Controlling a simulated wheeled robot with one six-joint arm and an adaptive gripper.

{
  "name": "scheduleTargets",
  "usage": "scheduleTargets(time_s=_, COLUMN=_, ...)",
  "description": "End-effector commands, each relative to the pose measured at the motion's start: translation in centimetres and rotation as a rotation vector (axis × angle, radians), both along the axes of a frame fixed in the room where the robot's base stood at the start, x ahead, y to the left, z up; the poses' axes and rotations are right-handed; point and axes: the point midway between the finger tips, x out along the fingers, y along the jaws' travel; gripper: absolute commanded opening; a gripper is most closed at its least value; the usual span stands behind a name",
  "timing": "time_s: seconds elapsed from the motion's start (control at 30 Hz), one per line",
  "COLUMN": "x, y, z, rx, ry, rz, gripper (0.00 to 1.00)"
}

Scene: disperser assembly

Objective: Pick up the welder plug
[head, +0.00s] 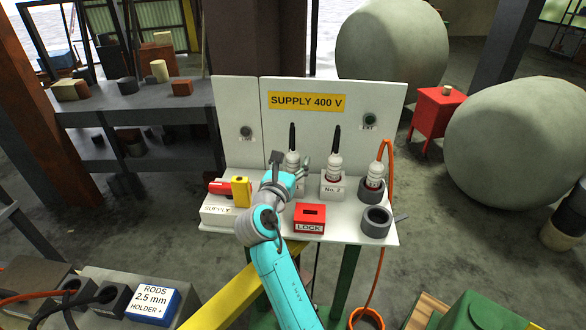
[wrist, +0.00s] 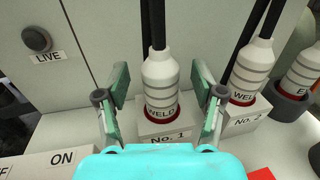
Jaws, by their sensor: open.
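The welder plug (wrist: 161,85) is a white ribbed plug with a black cable, marked "WELD". It stands upright on a block labelled No. 1 (wrist: 168,134), with a red ring at its base. In the head view the plug (head: 292,160) is partly hidden behind my gripper (head: 290,170). In the wrist view my gripper (wrist: 160,105) is open, with one finger on each side of the plug and a visible gap on both sides. A second similar plug (wrist: 250,70) stands on the No. 2 block (wrist: 245,117) to the right.
A third plug (head: 376,173) with an orange cable sits in a grey socket at the right. The yellow-and-red supply switch (head: 240,190) is at the left. The panel (head: 235,110) stands behind.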

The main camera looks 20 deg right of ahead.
Motion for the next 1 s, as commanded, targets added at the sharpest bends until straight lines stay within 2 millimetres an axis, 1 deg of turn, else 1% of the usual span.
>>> scheduleTargets(time_s=0.03, x=0.48, y=-0.38, z=0.05, rx=0.001, ry=-0.001, rz=-0.002, gripper=0.68)
scheduleTargets(time_s=0.13, x=1.01, y=-0.69, z=0.03, rx=0.0, ry=0.0, rz=-0.001, gripper=0.68)
scheduleTargets(time_s=0.37, x=1.11, y=-0.75, z=0.01, rx=0.001, ry=-0.001, rz=0.0, gripper=0.68)
scheduleTargets(time_s=0.4, x=1.11, y=-0.75, z=0.01, rx=0.001, ry=-0.001, rz=0.0, gripper=0.63)
scheduleTargets(time_s=0.47, x=1.1, y=-0.75, z=0.01, rx=0.001, ry=-0.001, rz=0.0, gripper=0.48)
scheduleTargets(time_s=0.5, x=1.1, y=-0.75, z=0.01, rx=0.001, ry=-0.001, rz=0.0, gripper=0.38)
scheduleTargets(time_s=0.57, x=1.09, y=-0.74, z=0.01, rx=0.001, ry=-0.001, rz=0.0, gripper=0.23)
scheduleTargets(time_s=0.6, x=1.09, y=-0.74, z=0.01, rx=0.001, ry=-0.001, rz=0.0, gripper=0.13)
scheduleTargets(time_s=0.63, x=1.09, y=-0.74, z=0.01, rx=0.001, ry=-0.001, rz=0.0, gripper=0.05)
scheduleTargets(time_s=0.67, x=1.09, y=-0.74, z=0.01, rx=0.001, ry=-0.001, rz=0.0, gripper=0.0)
scheduleTargets(time_s=0.87, x=1.08, y=-0.74, z=0.08, rx=0.0, ry=-0.001, rz=0.0, gripper=0.0)
scheduleTargets(time_s=1.0, x=1.09, y=-0.75, z=0.8, rx=0.001, ry=-0.004, rz=-0.001, gripper=0.0)
